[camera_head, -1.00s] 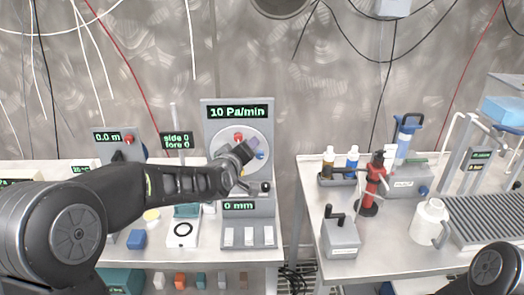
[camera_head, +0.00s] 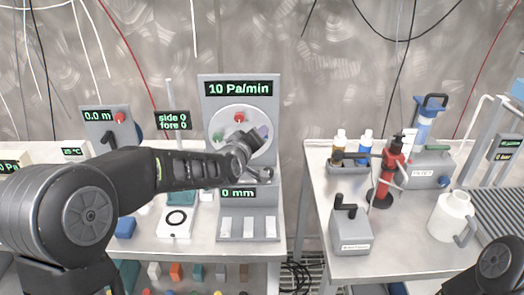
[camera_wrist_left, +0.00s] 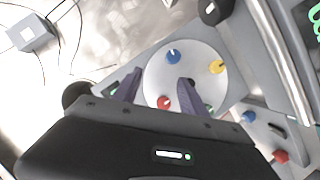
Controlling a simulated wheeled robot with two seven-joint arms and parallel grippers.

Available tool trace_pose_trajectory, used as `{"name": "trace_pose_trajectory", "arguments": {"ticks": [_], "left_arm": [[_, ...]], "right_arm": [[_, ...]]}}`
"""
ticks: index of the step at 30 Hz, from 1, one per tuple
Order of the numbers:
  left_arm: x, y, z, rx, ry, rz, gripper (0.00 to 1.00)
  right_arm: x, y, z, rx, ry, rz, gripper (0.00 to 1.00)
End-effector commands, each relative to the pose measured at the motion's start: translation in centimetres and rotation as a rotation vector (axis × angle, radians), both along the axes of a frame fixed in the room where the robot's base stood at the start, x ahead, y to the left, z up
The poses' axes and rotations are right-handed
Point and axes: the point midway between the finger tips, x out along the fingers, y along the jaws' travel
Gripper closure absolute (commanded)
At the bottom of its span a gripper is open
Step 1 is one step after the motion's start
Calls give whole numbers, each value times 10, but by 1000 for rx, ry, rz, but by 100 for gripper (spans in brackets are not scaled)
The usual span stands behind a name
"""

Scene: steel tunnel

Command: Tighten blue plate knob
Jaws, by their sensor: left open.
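The round white plate (camera_head: 228,115) stands on a grey panel reading 10 Pa/min. In the left wrist view the plate (camera_wrist_left: 190,80) carries a blue knob (camera_wrist_left: 173,57), a yellow knob (camera_wrist_left: 216,67) and a red knob (camera_wrist_left: 163,102). The red knob (camera_head: 239,118) and a green knob (camera_head: 218,135) also show in the head view; the blue one is hidden there behind my gripper. My left gripper (camera_head: 256,142) is open in front of the plate. In the wrist view its purple fingers (camera_wrist_left: 158,84) are spread, with the blue knob beyond their tips and no visible contact. My right gripper is out of view.
Below the plate, the panel has a 0 mm display (camera_head: 238,193) and white blocks. A side/fore display (camera_head: 173,121) stands left. Beyond a gap, the right bench holds bottles, a red stand (camera_head: 383,180), a grey box (camera_head: 350,228) and a white jug (camera_head: 452,215).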

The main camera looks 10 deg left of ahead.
Motion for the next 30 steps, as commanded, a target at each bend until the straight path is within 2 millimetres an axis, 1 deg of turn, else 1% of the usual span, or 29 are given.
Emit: {"name": "trace_pose_trajectory", "arguments": {"ticks": [1,3,6,20,23,25,30], "left_arm": [[0,0,-16,0,0,0,50],[0,0,-27,0,0,0,50],[0,0,-36,0,0,0,50],[2,0,-35,0,0,0,50],[9,0,-37,1,0,0,50],[17,-1,-40,2,1,-1,50],[42,-1,-47,2,1,1,50]], "right_arm": [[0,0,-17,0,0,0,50],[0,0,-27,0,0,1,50],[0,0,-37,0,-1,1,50],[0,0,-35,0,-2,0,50],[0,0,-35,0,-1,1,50],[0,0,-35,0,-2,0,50],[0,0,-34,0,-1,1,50]]}}
